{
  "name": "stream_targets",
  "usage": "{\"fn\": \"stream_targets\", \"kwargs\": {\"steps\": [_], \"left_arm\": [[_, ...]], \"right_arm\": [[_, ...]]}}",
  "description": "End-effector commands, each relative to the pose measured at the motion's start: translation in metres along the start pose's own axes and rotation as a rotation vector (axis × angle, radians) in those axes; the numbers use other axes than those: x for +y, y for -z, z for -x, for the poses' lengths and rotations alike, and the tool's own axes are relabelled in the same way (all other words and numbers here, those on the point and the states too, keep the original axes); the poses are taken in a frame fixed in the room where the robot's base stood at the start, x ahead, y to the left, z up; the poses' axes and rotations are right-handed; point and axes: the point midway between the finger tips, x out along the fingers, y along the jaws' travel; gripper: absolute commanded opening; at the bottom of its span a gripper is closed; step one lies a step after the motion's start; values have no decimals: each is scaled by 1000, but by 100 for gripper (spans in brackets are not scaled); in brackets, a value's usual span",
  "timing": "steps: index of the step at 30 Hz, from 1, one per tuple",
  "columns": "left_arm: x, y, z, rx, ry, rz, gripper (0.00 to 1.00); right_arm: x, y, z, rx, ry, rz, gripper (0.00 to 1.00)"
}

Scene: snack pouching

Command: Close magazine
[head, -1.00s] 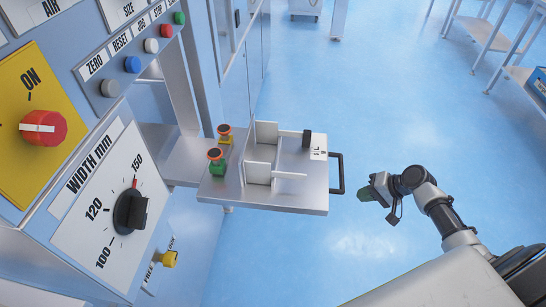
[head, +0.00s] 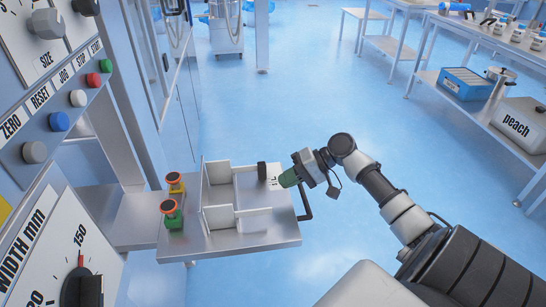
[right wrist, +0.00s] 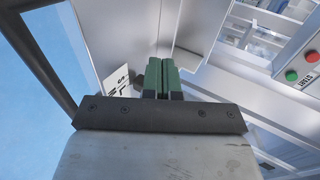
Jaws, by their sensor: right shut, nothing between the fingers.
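The magazine (head: 255,238) is a grey metal plate with upright white guide walls, pulled out from the machine at the left. It has a black bar handle (head: 306,203) on its right edge and a black knob (head: 262,169) near a small printed label. My right gripper (head: 288,179) has green fingers, shut and empty, at the magazine's right edge beside the label and handle. In the right wrist view the closed green fingers (right wrist: 161,76) point toward the plate, with the handle (right wrist: 38,55) at the left. Whether they touch anything is unclear. My left gripper is not in view.
The machine panel with buttons (head: 58,121) and a width dial (head: 82,287) stands at the left. Two orange-topped knobs (head: 174,202) sit at the magazine's inner end. The blue floor between is clear.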

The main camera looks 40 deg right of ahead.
Motion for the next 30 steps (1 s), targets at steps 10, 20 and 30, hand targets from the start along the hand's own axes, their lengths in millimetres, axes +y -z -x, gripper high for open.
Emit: {"fn": "stream_targets", "kwargs": {"steps": [10,20,30], "left_arm": [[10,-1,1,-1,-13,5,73],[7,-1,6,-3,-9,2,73],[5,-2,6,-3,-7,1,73]], "right_arm": [[-1,0,-75,0,3,0,0],[-19,1,-110,2,0,0,0],[-20,0,-113,2,-1,-1,0]]}}
